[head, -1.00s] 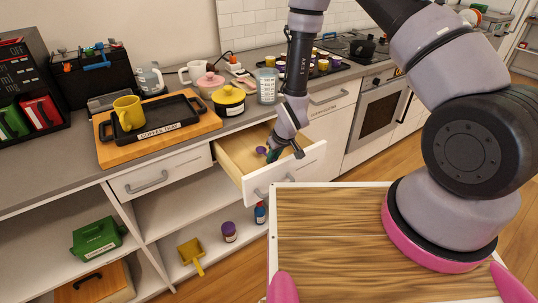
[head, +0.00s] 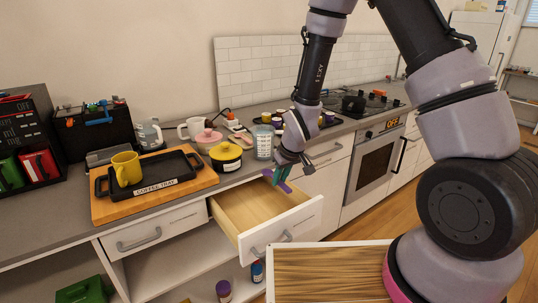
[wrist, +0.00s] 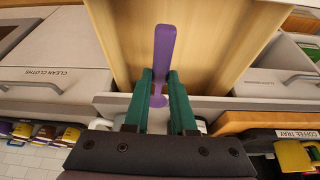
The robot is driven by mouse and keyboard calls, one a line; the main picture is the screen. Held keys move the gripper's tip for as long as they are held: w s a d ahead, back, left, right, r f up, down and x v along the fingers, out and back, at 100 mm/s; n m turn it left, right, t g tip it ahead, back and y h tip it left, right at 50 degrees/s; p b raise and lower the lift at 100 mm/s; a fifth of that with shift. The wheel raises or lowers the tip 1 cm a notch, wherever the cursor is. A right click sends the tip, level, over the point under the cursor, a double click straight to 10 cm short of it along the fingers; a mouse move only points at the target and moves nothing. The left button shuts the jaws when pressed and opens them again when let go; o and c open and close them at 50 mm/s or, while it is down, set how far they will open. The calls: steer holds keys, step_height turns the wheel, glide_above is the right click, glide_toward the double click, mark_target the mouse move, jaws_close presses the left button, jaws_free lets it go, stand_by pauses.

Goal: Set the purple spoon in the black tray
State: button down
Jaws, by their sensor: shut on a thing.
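The purple spoon (head: 285,187) is held up over the open drawer, with its handle pointing out past the fingers in the wrist view (wrist: 164,45). My gripper (wrist: 160,82) has its green fingers on either side of the spoon, shut on it; in the head view my gripper (head: 281,174) is above the drawer's back part. The black tray (head: 168,168), labelled "COFFEE TRAY", lies on a wooden board on the counter, left of the gripper. A yellow mug (head: 126,168) stands in its left part; the rest of the tray looks bare.
The open wooden drawer (head: 262,207) looks empty. A yellow pot (head: 226,157), a pink pot (head: 208,141) and a clear measuring cup (head: 263,145) stand on the counter between tray and gripper. A white mug (head: 191,128) is behind the board (head: 205,178).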

steer(key=w+d+r+m+h, duration=0.1)
steer(key=w+d+m, duration=0.2)
steer(key=d, duration=0.9)
steer(key=w+d+r+m+h, duration=0.1)
steer(key=w+d+r+m, duration=0.1)
steer(key=d, duration=1)
steer(key=shift+w+m+t, duration=0.3)
steer(key=shift+w+m, duration=0.3)
